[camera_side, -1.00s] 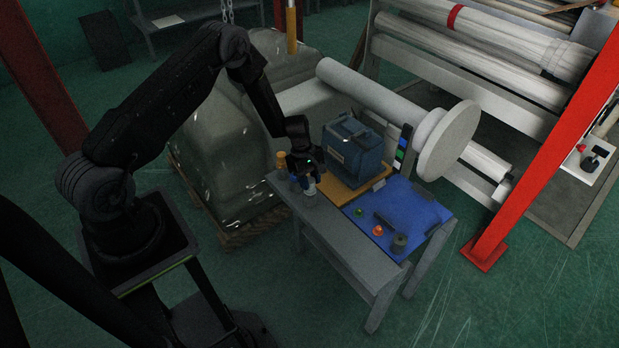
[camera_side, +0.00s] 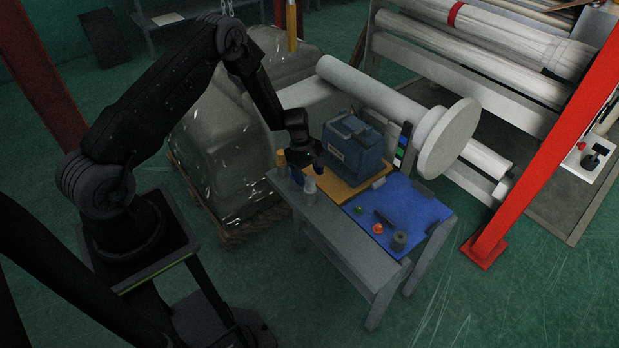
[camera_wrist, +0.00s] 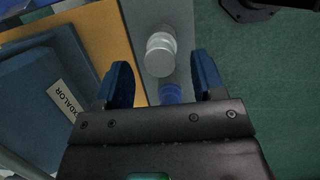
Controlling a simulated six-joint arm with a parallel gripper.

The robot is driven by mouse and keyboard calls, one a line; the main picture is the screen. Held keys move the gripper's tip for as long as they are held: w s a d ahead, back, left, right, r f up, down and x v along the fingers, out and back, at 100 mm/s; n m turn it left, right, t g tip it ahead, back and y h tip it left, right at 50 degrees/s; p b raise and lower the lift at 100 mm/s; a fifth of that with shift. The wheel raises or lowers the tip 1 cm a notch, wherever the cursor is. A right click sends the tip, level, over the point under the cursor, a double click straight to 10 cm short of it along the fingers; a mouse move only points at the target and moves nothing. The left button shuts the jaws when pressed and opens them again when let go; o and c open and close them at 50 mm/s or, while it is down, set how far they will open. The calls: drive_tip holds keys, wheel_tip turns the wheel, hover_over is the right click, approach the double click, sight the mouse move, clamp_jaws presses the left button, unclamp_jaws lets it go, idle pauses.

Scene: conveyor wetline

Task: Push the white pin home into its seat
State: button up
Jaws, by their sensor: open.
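A pale, whitish upright cylinder (camera_side: 310,187) stands on the grey table's strip; I take it for the white pin, but its seat cannot be made out. In the wrist view this pale cylinder (camera_wrist: 160,55) shows from above, in line with the gap between the fingers. My gripper (camera_wrist: 160,62) is open, with two blue fingers apart and nothing visibly held. In the side view my gripper (camera_side: 316,166) hangs close above and beside the cylinder. A blue round piece (camera_wrist: 170,93) stands beside the cylinder, partly hidden by my gripper.
A blue case (camera_side: 355,150) stands on an orange board behind. A blue mat (camera_side: 420,207) holds small green, orange and dark pieces. The grey table front (camera_side: 345,235) is bare.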

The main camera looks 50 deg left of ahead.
drive_tip(key=v, duration=1.2)
